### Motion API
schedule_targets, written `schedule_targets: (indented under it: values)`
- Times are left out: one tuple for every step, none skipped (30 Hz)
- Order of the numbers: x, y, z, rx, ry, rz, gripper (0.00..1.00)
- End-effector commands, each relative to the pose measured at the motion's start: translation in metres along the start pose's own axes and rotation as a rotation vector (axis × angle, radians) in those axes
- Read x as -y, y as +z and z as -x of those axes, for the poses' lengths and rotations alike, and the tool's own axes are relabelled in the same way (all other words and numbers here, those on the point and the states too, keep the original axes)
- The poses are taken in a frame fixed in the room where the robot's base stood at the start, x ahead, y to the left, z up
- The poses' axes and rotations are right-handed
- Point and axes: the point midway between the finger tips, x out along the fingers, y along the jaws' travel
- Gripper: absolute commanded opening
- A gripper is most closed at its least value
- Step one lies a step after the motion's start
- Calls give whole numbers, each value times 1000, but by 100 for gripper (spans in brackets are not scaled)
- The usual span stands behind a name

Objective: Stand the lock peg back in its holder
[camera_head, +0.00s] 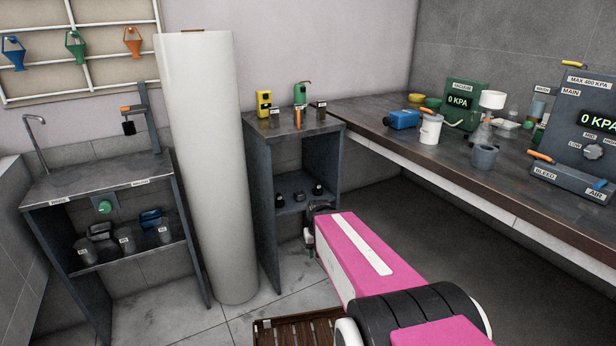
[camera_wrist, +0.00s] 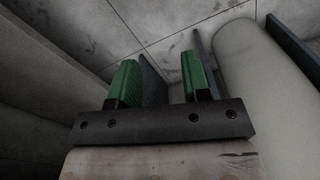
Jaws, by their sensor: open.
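My gripper (camera_wrist: 160,78) shows in the wrist view with its two green fingers apart and nothing between them. In the head view my gripper (camera_head: 309,236) hangs low in front of the middle shelf unit, partly hidden by my pink arm. A small upright orange piece (camera_head: 298,117) stands at the front edge of that unit's top; I cannot tell whether it is the lock peg. I cannot make out the peg's holder for certain. The wrist view shows no peg.
A tall white column (camera_head: 207,165) stands left of the shelf unit (camera_head: 262,190). The sink bench (camera_head: 100,190) is further left. A long counter (camera_head: 470,170) with gauges and vessels runs along the right. A slatted wooden mat (camera_head: 295,332) lies on the floor.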

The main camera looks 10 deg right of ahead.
Motion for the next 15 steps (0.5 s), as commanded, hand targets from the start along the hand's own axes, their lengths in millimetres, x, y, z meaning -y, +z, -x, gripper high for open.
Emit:
schedule_targets:
  values:
    - [1,-5,2,-8,-15,6,44]
    - [2,-8,3,-15,-29,13,44]
    - [4,-15,6,-29,-54,26,44]
    - [5,-21,10,-42,-78,39,44]
    - [7,-28,14,-59,-105,54,44]
    - [10,-39,20,-88,-147,78,44]
    - [11,-48,26,-114,-181,97,44]
    - [13,-58,33,-143,-217,119,44]
    - [16,-72,44,-188,-266,150,44]
    - [18,-83,53,-226,-302,175,44]
    - [18,-94,63,-266,-337,198,44]
    - [19,-108,77,-323,-382,230,44]
    - [20,-120,89,-371,-413,255,44]
    - [19,-132,101,-422,-444,280,44]
    - [18,-147,119,-493,-481,312,44]
